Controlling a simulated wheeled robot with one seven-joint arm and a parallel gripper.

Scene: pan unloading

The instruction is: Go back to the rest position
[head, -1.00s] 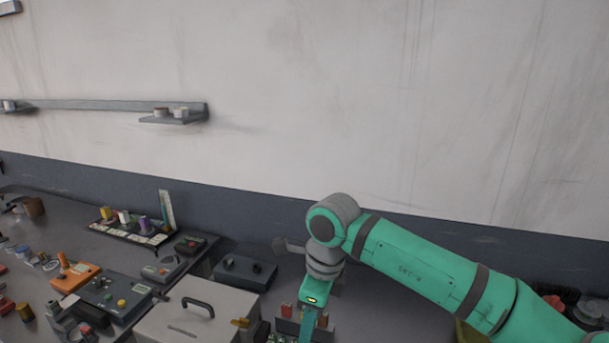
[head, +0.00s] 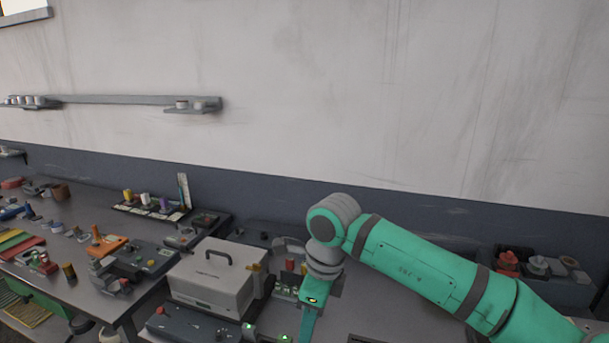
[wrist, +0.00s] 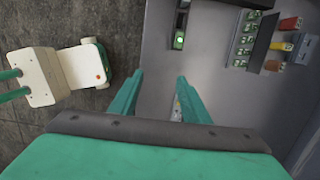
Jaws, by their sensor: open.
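My gripper (wrist: 155,88) is open in the wrist view, its two green fingers apart with nothing between them. It points down over the edge of a grey worktop (wrist: 170,50). In the head view my green arm comes in from the lower right and bends down. The forearm hangs beside a grey lidded box, and the fingertips are out of that view. No pan shows clearly in any view.
The grey box (head: 212,280) with a black handle stands left of my arm. A cluttered bench (head: 90,250) lies further left. Red and grey parts (head: 508,262) sit at the right. In the wrist view a white and green wheeled device (wrist: 75,68) stands on the dark floor.

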